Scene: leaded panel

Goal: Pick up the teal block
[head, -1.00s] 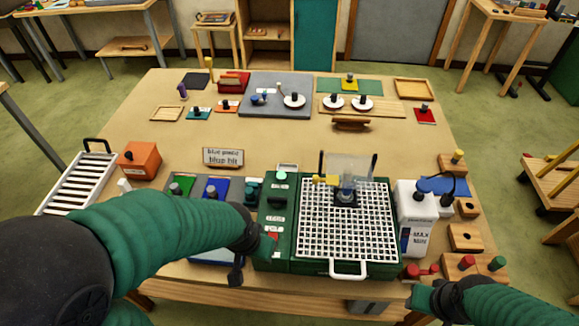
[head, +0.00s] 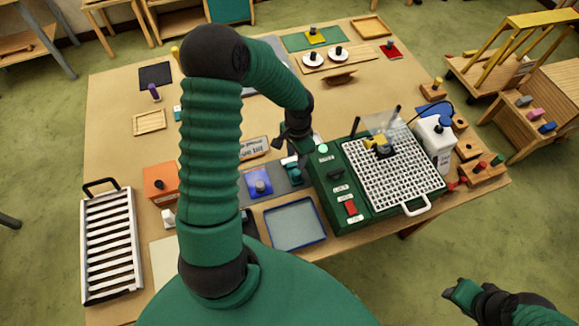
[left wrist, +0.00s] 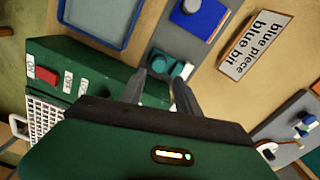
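The teal block (head: 291,170), with a dark knob, stands on a grey strip between the blue block (head: 259,182) and the green machine (head: 335,192). It also shows in the left wrist view (left wrist: 165,62), just beyond my left fingertips. My left gripper (head: 291,146) is above it, pointing down. In the left wrist view my left fingers (left wrist: 160,80) are apart, with nothing clearly held between them. Whether they touch the block cannot be told. My right gripper (head: 455,291) is at the lower right, beyond the table's front edge; its finger opening is unclear.
The green machine with a white grid (head: 390,175) stands close to the right of the teal block. A blue-rimmed tray (head: 295,224) lies in front. A label sign (head: 254,148) stands behind. An orange block (head: 160,181) and white rack (head: 110,245) are at left.

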